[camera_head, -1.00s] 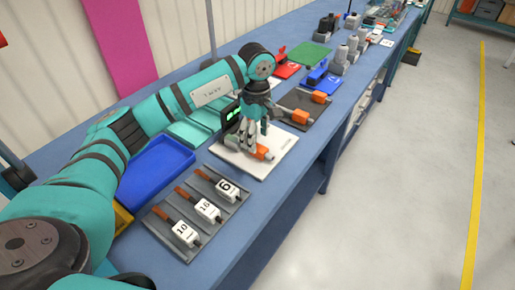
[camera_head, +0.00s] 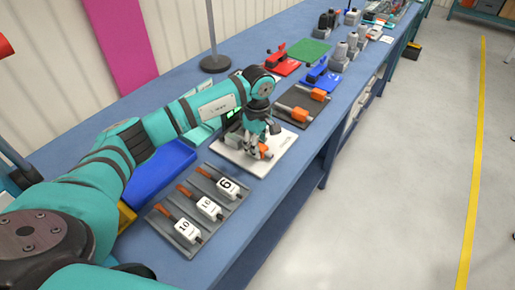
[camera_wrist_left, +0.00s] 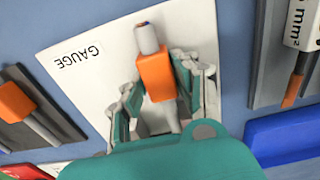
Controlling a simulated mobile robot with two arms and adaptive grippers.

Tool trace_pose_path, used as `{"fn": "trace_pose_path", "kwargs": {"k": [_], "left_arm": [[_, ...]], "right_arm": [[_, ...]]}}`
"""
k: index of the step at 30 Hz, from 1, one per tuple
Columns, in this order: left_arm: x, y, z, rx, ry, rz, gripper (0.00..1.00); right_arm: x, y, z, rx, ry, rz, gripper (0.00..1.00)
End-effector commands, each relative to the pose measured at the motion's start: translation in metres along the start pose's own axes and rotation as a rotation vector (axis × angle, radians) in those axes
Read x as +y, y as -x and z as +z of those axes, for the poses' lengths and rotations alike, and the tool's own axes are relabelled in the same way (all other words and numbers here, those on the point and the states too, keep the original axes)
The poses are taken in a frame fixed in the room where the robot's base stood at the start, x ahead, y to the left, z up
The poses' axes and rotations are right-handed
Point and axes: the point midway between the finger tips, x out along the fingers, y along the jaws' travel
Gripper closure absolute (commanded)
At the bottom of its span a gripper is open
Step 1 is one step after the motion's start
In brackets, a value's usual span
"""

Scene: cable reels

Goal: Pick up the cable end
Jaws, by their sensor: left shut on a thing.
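The cable end (camera_wrist_left: 156,78) has an orange sleeve and a grey tip with a small coloured core. In the left wrist view it lies between the two fingers of my left gripper (camera_wrist_left: 155,90), which are shut on the orange sleeve. The white board marked GAUGE (camera_wrist_left: 75,50) is beneath it. In the head view my left gripper (camera_head: 258,148) is low over the white board (camera_head: 277,158), with a little of the orange cable end (camera_head: 264,151) showing beside its fingers. My right gripper does not show.
A grey tray (camera_head: 185,237) with labelled tools stands nearer. A blue tray (camera_head: 160,170) lies left of the board. A dark mat (camera_head: 295,112) with more orange-sleeved cable pieces lies beyond. Red (camera_head: 278,62) and blue (camera_head: 320,75) devices stand further along the bench.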

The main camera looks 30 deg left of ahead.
Motion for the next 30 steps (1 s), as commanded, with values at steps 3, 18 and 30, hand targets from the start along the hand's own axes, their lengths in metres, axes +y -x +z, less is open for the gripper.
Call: {"fn": "trace_pose_path", "kwargs": {"k": [3, 18, 30], "left_arm": [[0.0, 0.0, 0.0, 0.0, 0.0, 0.001, 0.98], [0.001, 0.008, -0.001, 0.001, 0.001, 0.004, 1.0], [-0.023, 0.036, 0.03, 0.001, -0.008, 0.002, 1.0]], "right_arm": [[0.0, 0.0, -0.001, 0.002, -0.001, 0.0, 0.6], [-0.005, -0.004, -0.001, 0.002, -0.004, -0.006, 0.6], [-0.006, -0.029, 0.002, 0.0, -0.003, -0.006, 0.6]]}}
